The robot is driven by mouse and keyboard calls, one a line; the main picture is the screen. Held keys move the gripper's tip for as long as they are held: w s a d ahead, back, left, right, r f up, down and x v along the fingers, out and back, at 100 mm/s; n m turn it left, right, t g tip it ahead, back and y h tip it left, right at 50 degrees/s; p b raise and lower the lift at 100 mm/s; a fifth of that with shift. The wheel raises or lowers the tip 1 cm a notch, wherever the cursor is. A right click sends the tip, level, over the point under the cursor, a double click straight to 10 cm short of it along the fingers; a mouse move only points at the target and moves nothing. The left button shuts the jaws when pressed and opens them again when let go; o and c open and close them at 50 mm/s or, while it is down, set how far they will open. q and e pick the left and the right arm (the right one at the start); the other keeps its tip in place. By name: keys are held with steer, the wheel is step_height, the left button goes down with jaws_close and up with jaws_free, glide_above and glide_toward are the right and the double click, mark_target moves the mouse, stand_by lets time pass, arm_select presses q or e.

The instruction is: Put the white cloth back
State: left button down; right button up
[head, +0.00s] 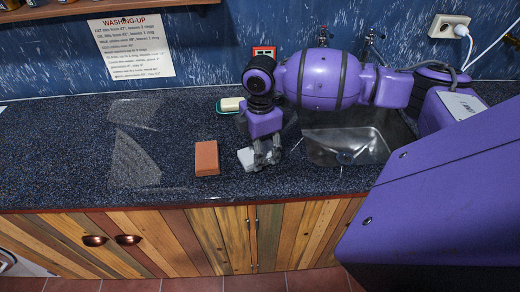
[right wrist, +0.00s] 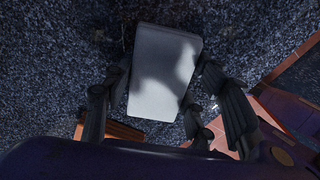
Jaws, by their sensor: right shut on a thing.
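The white cloth (head: 246,158) is a small, block-like folded piece at the front of the dark speckled counter, left of the sink. My right gripper (head: 266,158) points down over the counter and is shut on the cloth. In the right wrist view the cloth (right wrist: 163,75) sits between the dark fingers on both sides. I cannot tell whether it touches the counter or is just above it. My left gripper is not in view.
An orange-brown block (head: 207,158) lies just left of the cloth. A green dish with pale soap (head: 231,105) stands behind. The metal sink (head: 345,148) is to the right, with taps at the back wall.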

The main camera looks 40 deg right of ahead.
steer(key=shift+f, duration=0.15)
steer(key=o, duration=1.1)
step_height(320, 180, up, 12)
steer(key=shift+p, duration=0.35)
